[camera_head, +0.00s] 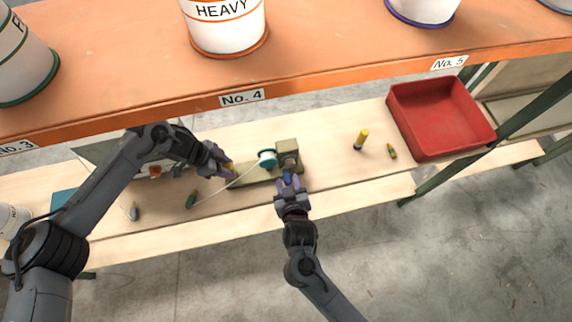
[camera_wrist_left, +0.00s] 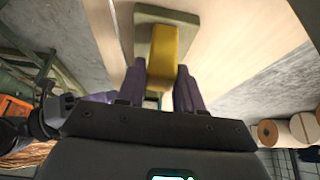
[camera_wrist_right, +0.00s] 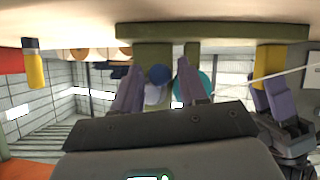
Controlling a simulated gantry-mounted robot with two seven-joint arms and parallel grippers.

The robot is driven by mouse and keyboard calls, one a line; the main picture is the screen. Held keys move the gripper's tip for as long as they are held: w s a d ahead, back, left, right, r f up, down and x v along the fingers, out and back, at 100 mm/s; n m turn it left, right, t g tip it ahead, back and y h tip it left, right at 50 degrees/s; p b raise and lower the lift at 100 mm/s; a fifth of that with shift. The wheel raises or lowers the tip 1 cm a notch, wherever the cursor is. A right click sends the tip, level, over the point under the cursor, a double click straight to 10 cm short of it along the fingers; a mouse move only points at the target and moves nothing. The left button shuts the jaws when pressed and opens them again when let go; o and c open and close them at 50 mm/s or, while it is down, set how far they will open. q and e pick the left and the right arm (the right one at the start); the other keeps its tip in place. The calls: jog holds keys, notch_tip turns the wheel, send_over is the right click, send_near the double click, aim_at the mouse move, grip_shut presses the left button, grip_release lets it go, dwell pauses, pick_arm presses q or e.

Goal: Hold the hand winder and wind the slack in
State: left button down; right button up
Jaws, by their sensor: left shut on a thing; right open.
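The hand winder has an olive base (camera_head: 240,181), a block (camera_head: 287,148) and a teal spool (camera_head: 267,157). Its yellow grip (camera_wrist_left: 170,50) stands between the fingers of my left gripper (camera_wrist_left: 158,82), which is shut on it. My right gripper (camera_head: 290,183) is open at the block's near side. A pale line (camera_head: 228,184) runs from the spool down to the left.
A dark green piece (camera_head: 191,200) lies near the line. A yellow-topped cylinder (camera_head: 362,138), a small green-yellow piece (camera_head: 392,151) and a red tray (camera_head: 437,140) are to the right on the bench. An orange shelf (camera_head: 330,62) with buckets overhangs the back.

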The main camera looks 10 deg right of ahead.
jog(key=c, duration=0.7)
jog(key=o, duration=0.9)
jog(key=shift+o, duration=0.2)
jog(key=s, duration=0.6)
